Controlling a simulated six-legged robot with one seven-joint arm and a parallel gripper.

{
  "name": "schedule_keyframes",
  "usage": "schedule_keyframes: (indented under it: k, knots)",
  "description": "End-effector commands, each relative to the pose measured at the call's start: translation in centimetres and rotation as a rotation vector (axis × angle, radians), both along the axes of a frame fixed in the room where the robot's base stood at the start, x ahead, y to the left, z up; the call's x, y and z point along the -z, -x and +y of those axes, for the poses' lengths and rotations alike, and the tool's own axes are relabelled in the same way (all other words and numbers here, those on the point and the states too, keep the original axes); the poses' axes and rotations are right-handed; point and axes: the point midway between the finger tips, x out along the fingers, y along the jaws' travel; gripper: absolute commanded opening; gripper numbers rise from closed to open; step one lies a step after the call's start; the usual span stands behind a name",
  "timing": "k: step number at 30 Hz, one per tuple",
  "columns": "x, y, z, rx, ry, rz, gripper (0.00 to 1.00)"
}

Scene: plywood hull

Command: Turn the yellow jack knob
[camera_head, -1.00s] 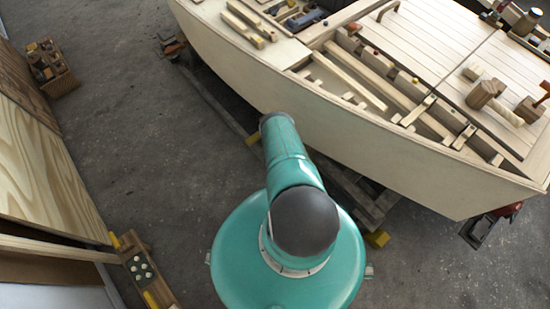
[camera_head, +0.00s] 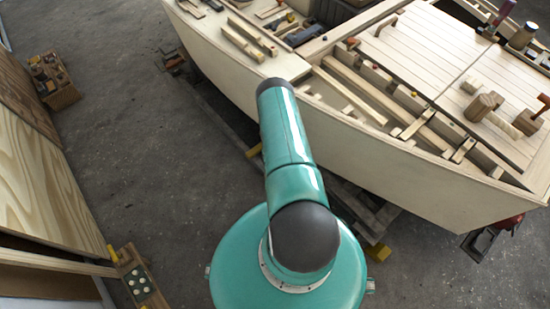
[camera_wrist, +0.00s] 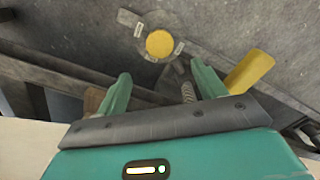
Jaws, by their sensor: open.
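The yellow jack knob (camera_wrist: 159,44) shows in the wrist view as a round yellow disc in a grey ring with small pale labels, near the top centre. My gripper (camera_wrist: 160,71) is open, its two green fingers pointing up the picture toward the knob. The knob lies beyond the fingertips, roughly in line with the gap between them, and nothing is between the fingers at its level. How far off it is I cannot tell. In the head view my arm reaches to the hull's side and the gripper and knob are hidden.
The plywood hull (camera_head: 400,180) stands on dark timbers (camera_head: 355,205). Beams cross near the fingers. Open floor (camera_head: 150,140) is at left.

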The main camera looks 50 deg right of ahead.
Motion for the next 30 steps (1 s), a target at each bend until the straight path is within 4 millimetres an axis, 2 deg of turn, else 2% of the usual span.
schedule_keyframes:
  k: [3,7,26,29,30]
  knots:
    - [-1.6,-0.1,-0.1,0.001,0.000,-0.001,0.70]
    - [-2.4,0.0,0.0,0.000,0.000,0.000,0.70]
    - [-2.7,-0.1,0.0,-0.001,0.000,-0.001,0.70]
    - [-3.9,-1.1,-0.2,-0.013,0.005,-0.009,0.70]
    - [-5.0,-1.9,-0.4,-0.022,0.008,-0.014,0.70]
